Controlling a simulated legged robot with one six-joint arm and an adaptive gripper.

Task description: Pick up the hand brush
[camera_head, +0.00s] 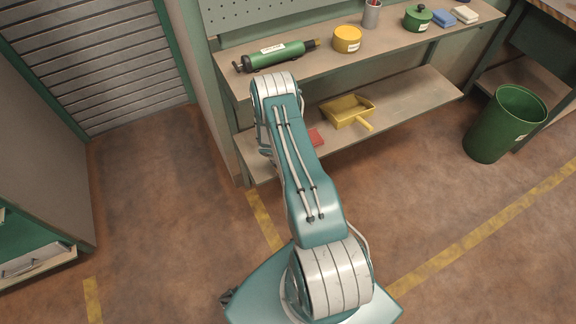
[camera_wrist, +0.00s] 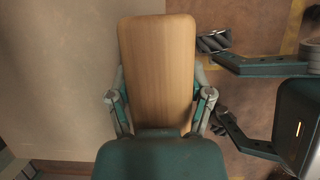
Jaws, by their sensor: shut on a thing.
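A flat wooden piece with a rounded outline, which looks like the hand brush (camera_wrist: 157,55), fills the middle of the wrist view. My gripper (camera_wrist: 158,85) has a finger on each side of it and is shut on it. Bristles are not visible, and the lower end of the piece is hidden behind the teal gripper body. In the head view my arm reaches toward the shelving, and its links hide the gripper and the brush.
A yellow dustpan (camera_head: 347,110) and a partly hidden red object (camera_head: 315,138) lie on the lower shelf (camera_head: 410,95). The upper shelf (camera_head: 385,42) holds a green cylindrical tool (camera_head: 275,55) and a yellow tin (camera_head: 347,39). A green bin (camera_head: 500,125) stands at right. Floor at left is clear.

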